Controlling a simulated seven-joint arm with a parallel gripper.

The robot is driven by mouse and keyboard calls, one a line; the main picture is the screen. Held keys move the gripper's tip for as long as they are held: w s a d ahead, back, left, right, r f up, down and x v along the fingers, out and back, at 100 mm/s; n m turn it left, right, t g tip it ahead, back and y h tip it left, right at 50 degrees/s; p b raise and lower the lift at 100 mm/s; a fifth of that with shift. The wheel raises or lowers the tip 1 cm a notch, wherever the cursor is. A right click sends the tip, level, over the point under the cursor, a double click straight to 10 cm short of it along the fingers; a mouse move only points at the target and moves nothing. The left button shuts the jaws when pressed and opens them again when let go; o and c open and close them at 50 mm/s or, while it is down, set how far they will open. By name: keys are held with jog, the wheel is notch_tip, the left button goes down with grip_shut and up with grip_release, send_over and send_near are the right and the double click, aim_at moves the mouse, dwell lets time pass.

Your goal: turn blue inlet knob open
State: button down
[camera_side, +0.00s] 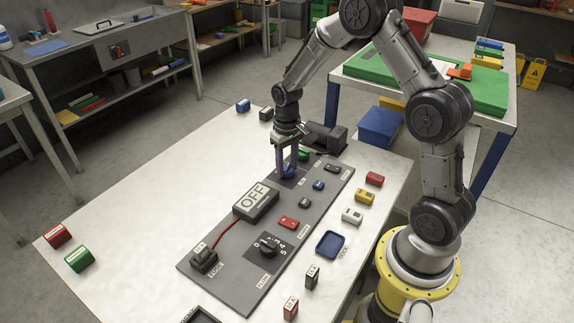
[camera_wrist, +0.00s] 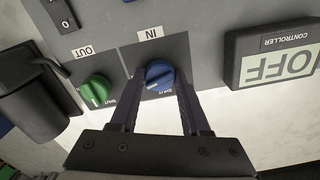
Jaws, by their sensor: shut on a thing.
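The blue inlet knob (camera_wrist: 159,77) sits on a dark square marked IN on the grey panel (camera_side: 224,250). In the side view the blue knob (camera_side: 288,169) shows at the far end of the panel, partly hidden by my fingers. My gripper (camera_wrist: 156,88) points down over it, one finger on each side, and is shut on the knob. The knob's pale pointer line lies roughly sideways in the wrist view, its left end near a label too small to read surely. In the side view my gripper (camera_side: 287,165) is upright at the knob.
A green knob (camera_wrist: 96,90) marked OUT is beside the blue one. A controller box (camera_side: 255,201) reading OFF stands on the panel. A black device (camera_side: 325,137) stands close behind. A black dial (camera_side: 268,245) and several small blocks lie nearer.

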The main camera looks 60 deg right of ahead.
aim_at(286, 167)
jog(key=shift+r+m, duration=0.1)
jog(key=shift+m, duration=1.4)
jog(key=shift+c, duration=1.9)
grip_release()
notch_tip(286, 167, up, 14)
jog(key=shift+a, duration=0.1)
